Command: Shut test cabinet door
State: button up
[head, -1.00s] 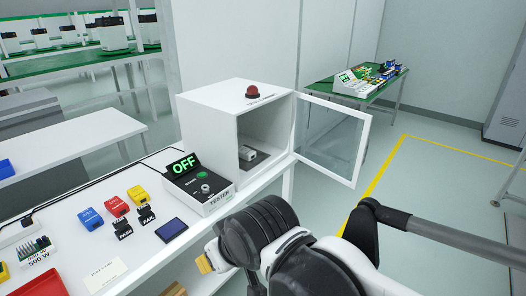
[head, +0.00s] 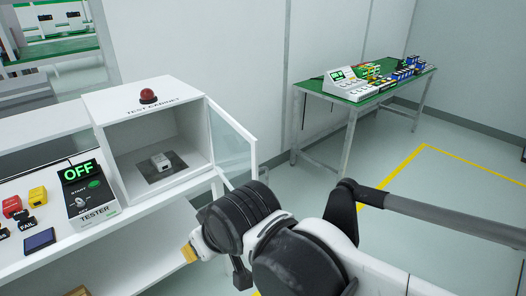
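The white test cabinet (head: 140,105) stands on the white bench at the left. Its glass door (head: 230,145) is hinged on the right side and stands open, swung out toward me. Inside the cabinet, a small white device (head: 160,162) lies on a dark pad. My arm reaches in from the lower right, below and in front of the door. A yellowish tip (head: 190,253) shows at the arm's left end, near the bench's front edge. The fingers are not clear enough to tell whether my gripper is open or shut. I cannot tell whether my arm touches the door.
The tester box (head: 92,198) reading OFF stands left of the cabinet. Red and yellow blocks and a dark blue plate (head: 39,240) lie farther left. A green table (head: 350,100) with parts stands at the back right. Floor between is clear.

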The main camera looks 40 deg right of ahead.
aim_at(249, 137)
jog(key=k+l+u, duration=0.1)
jog(key=l, duration=0.35)
jog(key=k+l, duration=0.15)
jog(key=l, duration=0.25)
jog(key=k+l+u, duration=0.15)
jog(key=l, duration=0.3)
jog(key=k+l+u, duration=0.1)
jog(key=l, duration=0.3)
jog(key=k+l, duration=0.25)
jog(key=l, duration=0.15)
jog(key=i+z, duration=0.2)
jog(key=z, duration=0.15)
